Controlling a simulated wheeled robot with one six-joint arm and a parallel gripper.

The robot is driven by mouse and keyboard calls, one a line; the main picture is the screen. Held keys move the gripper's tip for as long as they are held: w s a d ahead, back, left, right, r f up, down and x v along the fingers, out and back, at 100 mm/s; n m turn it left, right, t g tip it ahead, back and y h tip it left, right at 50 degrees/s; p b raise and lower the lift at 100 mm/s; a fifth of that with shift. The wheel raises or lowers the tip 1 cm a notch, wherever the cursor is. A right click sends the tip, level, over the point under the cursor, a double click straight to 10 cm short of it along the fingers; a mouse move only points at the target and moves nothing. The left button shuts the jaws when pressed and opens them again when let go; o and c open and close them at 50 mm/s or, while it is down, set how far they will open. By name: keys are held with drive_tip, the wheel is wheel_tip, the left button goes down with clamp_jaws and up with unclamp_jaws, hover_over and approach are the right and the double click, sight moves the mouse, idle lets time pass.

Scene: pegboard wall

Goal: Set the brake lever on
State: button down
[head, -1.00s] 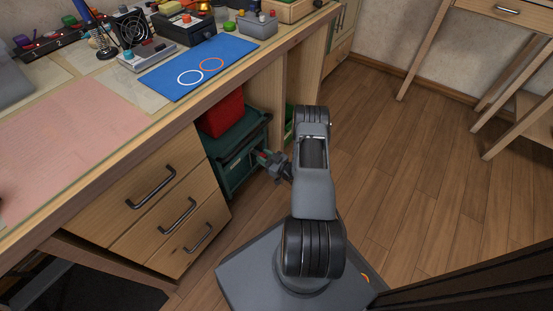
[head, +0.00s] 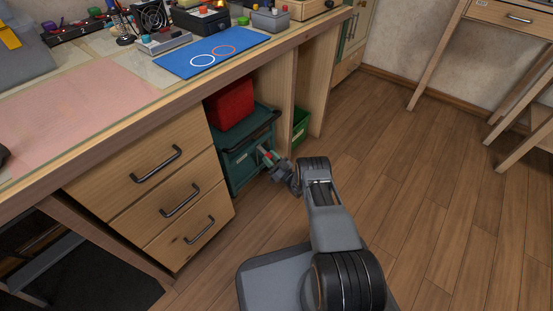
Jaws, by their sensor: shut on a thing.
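A dark green wheeled-cart-like box (head: 238,166) stands in the open bay under the workbench, beside the drawers. My gripper (head: 266,155) is at its front right side, with the fingers pointing at it. The gripper is shut on a small part with some red on it, which I take to be the brake lever. The gripper and arm hide most of this part, so its exact position cannot be told.
A red box (head: 232,104) sits on top of the green box. A drawer unit (head: 170,190) stands close on the left, and a bench panel (head: 279,115) on the right. A green bin (head: 300,127) is beyond the panel. Wooden floor (head: 430,200) at the right is clear.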

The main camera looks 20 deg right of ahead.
idle(0.3)
drive_tip(key=c, duration=0.8)
unclamp_jaws()
drive_tip(key=shift+o, duration=0.2)
drive_tip(key=p+v, duration=0.2)
drive_tip(key=v, duration=1.1)
drive_tip(key=shift+s+d+f, duration=0.15)
drive_tip(key=shift+s+f, duration=0.1)
